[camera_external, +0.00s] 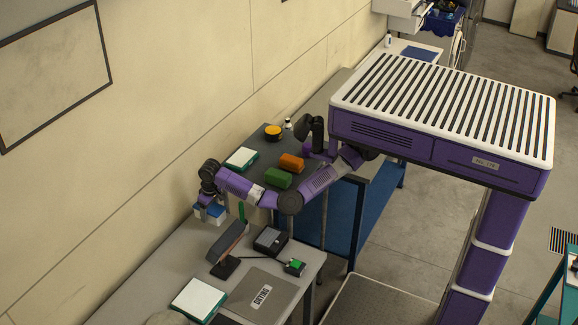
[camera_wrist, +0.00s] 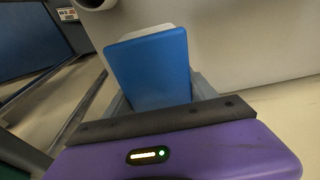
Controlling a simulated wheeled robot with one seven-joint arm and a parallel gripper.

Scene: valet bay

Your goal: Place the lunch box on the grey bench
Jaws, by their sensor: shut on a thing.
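The lunch box, a blue box with a white part, is in my gripper (camera_external: 208,203) near the wall (camera_external: 60,180). In the wrist view the blue box (camera_wrist: 150,72) sits between the grey fingers of my gripper (camera_wrist: 160,98), which is shut on it. The box (camera_external: 212,213) appears over the far end of the light grey bench (camera_external: 150,262). The gap between box and bench top cannot be told. My gripper partly hides the box in the external view.
The bench holds a white-topped green box (camera_external: 199,300), a grey mat (camera_external: 255,297), a dark upright stand (camera_external: 228,250), a black device (camera_external: 270,240) and a green-button box (camera_external: 294,266). A dark table (camera_external: 255,150) behind holds orange (camera_external: 291,163) and green (camera_external: 278,179) blocks.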

